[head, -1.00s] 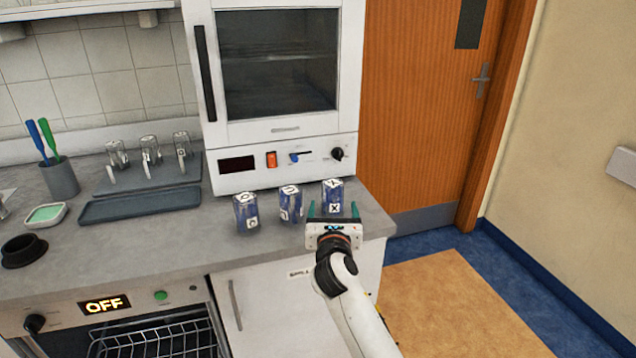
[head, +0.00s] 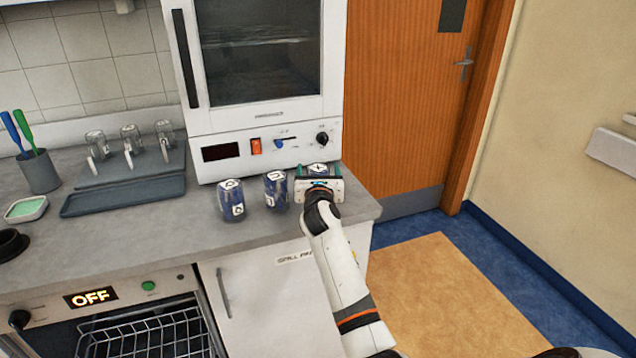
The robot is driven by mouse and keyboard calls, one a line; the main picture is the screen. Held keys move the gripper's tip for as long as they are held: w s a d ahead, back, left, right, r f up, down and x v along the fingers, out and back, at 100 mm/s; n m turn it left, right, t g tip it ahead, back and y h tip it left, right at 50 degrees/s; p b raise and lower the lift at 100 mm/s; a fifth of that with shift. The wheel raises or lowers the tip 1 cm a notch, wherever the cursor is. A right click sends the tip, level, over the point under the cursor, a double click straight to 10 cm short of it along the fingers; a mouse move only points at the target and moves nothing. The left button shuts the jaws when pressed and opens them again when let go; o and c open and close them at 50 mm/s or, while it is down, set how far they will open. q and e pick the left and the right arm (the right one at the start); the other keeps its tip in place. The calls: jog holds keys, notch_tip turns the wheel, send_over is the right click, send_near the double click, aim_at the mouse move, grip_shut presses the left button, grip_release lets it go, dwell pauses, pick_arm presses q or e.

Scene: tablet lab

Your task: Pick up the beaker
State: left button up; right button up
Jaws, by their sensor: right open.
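Three blue, labelled containers stand in a row on the counter in front of the white oven: a left one (head: 231,201), a middle one (head: 275,190) and a right one (head: 317,169). My right gripper (head: 318,174) is open at the right container, its fingers on either side of it; the gripper body hides most of that container. I cannot tell whether the fingers touch it. Several clear glass vessels, which look like beakers (head: 131,138), stand upside down on a grey rack at the back left. My left gripper is not in view.
The white oven (head: 262,140) stands close behind the containers. A grey tray (head: 122,196), a cup with brushes (head: 40,172) and a green-filled dish (head: 26,208) are on the left of the counter (head: 160,237). Its front middle is clear.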

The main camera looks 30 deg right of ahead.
jog(key=c, duration=1.1)
jog(key=shift+o, duration=0.2)
